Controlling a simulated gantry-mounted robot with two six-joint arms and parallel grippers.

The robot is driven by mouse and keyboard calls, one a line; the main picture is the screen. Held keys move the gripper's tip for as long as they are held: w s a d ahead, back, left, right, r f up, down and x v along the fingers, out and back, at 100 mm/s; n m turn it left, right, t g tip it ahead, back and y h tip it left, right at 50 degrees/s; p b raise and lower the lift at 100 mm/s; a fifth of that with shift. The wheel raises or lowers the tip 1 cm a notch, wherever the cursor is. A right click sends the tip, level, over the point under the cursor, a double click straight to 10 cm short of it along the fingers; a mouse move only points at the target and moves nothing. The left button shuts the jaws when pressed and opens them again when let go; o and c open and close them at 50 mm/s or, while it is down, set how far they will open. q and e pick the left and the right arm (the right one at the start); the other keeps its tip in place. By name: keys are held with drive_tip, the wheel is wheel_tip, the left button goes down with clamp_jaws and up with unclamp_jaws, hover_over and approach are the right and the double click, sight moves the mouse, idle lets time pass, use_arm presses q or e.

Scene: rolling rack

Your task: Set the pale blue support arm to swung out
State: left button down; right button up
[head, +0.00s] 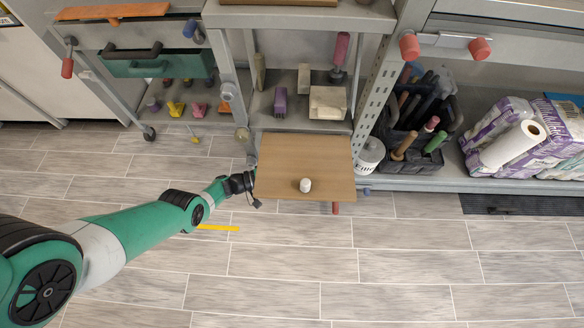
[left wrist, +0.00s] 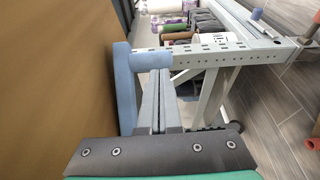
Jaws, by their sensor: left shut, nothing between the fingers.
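The pale blue support arm (left wrist: 125,90) shows in the left wrist view as a bar along the brown board, with a short blue piece at its end reaching right. In the head view I cannot make it out; the wooden board (head: 285,155) hides what lies below it. My left gripper (left wrist: 160,74) is shut and empty. In the wrist view its fingers lie beside the long bar, with the tips close to the short piece; I cannot tell whether they touch. In the head view the left gripper (head: 246,183) is at the board's left edge, its tips hidden. My right gripper is not in view.
A small white cylinder (head: 305,185) stands on the board. A perforated rack post (head: 373,112) and a dark bin of tools (head: 415,120) are to the right. A grey frame rail (left wrist: 220,55) crosses the wrist view. The floor in front is mostly clear.

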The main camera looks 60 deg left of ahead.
use_arm(q)
drive_tip(key=shift+s+a, duration=0.1)
idle(0.8)
drive_tip(key=s+a+b, duration=0.1)
drive_tip(key=s+a, duration=0.5)
drive_tip(key=a, duration=0.1)
drive_tip(key=shift+s, duration=0.2)
idle(0.6)
